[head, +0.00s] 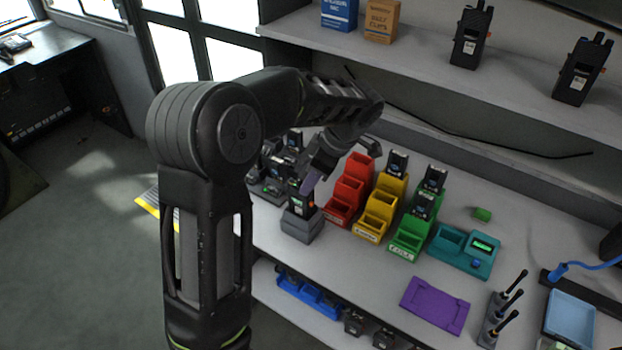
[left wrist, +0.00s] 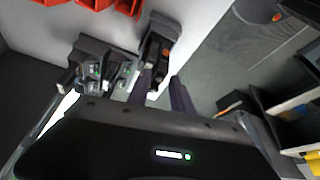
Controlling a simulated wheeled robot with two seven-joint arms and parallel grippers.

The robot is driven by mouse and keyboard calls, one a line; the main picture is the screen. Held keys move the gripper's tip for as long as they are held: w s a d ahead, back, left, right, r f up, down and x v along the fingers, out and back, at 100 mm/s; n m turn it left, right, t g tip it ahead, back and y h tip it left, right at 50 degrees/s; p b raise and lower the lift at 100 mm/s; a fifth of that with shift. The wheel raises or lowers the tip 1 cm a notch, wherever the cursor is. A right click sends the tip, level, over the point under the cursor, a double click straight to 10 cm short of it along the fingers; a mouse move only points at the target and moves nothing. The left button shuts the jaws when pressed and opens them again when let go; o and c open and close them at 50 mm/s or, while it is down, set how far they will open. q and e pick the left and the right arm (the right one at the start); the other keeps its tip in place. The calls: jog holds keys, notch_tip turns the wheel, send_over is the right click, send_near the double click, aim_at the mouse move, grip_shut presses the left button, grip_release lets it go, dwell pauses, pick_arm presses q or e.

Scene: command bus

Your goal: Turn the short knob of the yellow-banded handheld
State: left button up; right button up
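A black handheld (head: 301,205) stands upright in a grey holder (head: 301,229) near the front left edge of the table. It also shows in the left wrist view (left wrist: 158,48), just beyond my fingertips. I cannot make out a yellow band or the short knob on it. My left gripper (head: 313,183) is close above this handheld in the head view. In the left wrist view its two purple fingers (left wrist: 162,76) stand apart with a gap between them, and nothing is clearly held. My right gripper is not in view.
More handhelds (head: 272,167) stand close behind and left of it. Red bins (head: 349,190), yellow bins (head: 377,215) and green bins (head: 408,240) stand to the right. A teal tray (head: 452,262) and a purple mat (head: 432,306) lie farther right. A shelf (head: 480,80) runs above.

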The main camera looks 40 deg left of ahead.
pick_arm(q)
grip_shut()
dwell(0.3)
jog(key=shift+f+m+b, duration=0.15)
jog(key=shift+m+b, duration=0.15)
jog(key=shift+b, duration=0.25)
jog(key=shift+s+f+m+t+b, duration=0.15)
jog(key=shift+m+t+b, duration=0.25)
jog(key=shift+m+b, duration=0.6)
jog(key=shift+b, duration=0.45)
jog(key=shift+r+m, duration=0.3)
jog(key=shift+r, duration=0.05)
jog(key=shift+o, duration=0.9)
grip_release()
